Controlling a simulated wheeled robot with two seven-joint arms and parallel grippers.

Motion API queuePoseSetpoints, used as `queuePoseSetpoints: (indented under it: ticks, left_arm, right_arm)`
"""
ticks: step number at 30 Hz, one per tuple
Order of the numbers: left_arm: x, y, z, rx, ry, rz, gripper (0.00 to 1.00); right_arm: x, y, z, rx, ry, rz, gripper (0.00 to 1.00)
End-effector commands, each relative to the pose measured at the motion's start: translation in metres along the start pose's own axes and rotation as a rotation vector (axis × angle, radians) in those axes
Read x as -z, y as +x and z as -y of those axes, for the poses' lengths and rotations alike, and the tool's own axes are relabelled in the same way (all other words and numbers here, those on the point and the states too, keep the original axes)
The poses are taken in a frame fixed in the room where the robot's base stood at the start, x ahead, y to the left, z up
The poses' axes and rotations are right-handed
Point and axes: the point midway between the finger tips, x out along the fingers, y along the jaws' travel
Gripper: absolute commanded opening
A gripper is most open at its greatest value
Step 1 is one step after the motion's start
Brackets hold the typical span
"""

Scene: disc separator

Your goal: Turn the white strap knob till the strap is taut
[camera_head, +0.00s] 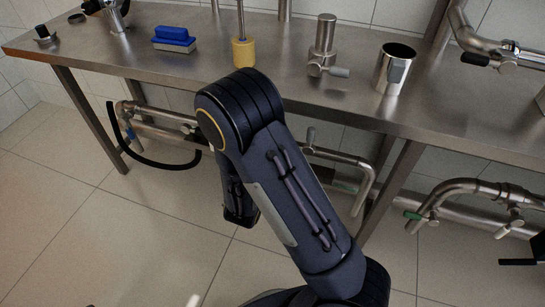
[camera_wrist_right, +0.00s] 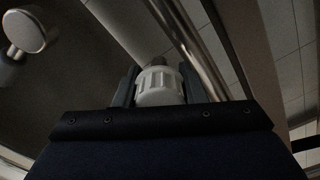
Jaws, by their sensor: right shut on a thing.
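In the right wrist view, the white ribbed strap knob (camera_wrist_right: 155,97) sits between the two dark fingers of my right gripper (camera_wrist_right: 158,84). The gripper is shut on the knob, with one finger at each side. A metallic grey stub shows just behind the knob. The gripper's dark body hides the lower part of the view. I cannot make out the strap or tell how taut it is. The knob cannot be made out in the head view, where my large dark arm fills the middle. My left gripper is not in view.
A steel bench (camera_head: 120,52) runs across the head view. On it are a blue-topped block (camera_head: 173,36), a yellow-based rod (camera_head: 243,52), a steel fitting (camera_head: 323,45) and a steel cup (camera_head: 394,70). Pipes (camera_head: 450,192) run below. The tiled floor at left is clear.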

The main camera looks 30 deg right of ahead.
Motion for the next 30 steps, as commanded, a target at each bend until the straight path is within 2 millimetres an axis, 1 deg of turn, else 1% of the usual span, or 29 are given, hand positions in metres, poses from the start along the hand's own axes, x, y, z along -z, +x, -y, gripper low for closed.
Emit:
queuePoseSetpoints:
  ticks: [1,3,9,15,21,30]
  left_arm:
    - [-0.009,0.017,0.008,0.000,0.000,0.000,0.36]
    - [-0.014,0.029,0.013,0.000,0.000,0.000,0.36]
    - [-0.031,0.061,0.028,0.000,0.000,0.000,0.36]
    - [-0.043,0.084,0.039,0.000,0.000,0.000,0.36]
    - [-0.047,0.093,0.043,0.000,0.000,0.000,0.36]
    - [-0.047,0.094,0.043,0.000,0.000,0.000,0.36]
  right_arm:
    - [-0.006,-0.001,0.009,0.004,0.050,0.002,0.14]
    - [-0.006,-0.001,0.010,0.005,0.117,0.001,0.14]
    - [-0.006,-0.001,0.009,0.004,0.307,0.002,0.14]
    - [-0.004,-0.001,0.007,0.005,0.493,0.002,0.14]
    - [-0.002,-0.001,0.004,0.004,0.676,0.003,0.14]
    - [-0.001,-0.001,0.002,0.004,0.905,0.005,0.14]
